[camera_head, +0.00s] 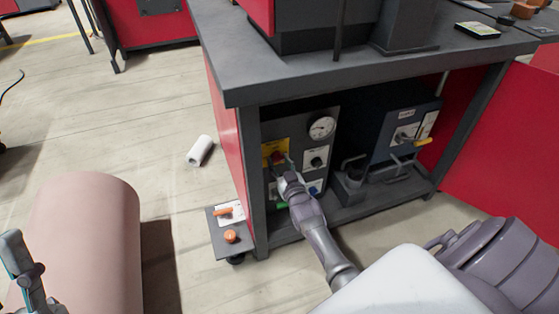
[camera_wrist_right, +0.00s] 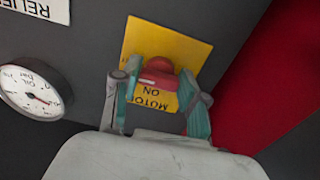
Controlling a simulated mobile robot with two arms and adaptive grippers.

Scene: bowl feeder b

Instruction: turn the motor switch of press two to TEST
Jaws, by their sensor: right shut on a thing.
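The motor switch is a red knob (camera_wrist_right: 158,68) on a yellow plate (camera_wrist_right: 196,50) reading "MOTOR" and "ON", upside down in the wrist view. The same yellow plate (camera_head: 270,147) shows on the dark panel under the press table in the head view. My right gripper (camera_wrist_right: 160,78) has its teal fingers on both sides of the red knob and is shut on it. In the head view my right gripper (camera_head: 285,172) reaches the panel's left part and hides some of it. No TEST marking is readable. My left gripper (camera_head: 22,262) is at the left edge, partly cut off.
A pressure gauge (camera_wrist_right: 35,92) and a "RELIEF" label (camera_wrist_right: 40,8) are beside the plate. A dark unit (camera_head: 405,125) with a yellow-handled lever stands right of the panel. A small control box (camera_head: 238,242) with an orange button is near the table leg. A white roll (camera_head: 199,151) lies on the floor.

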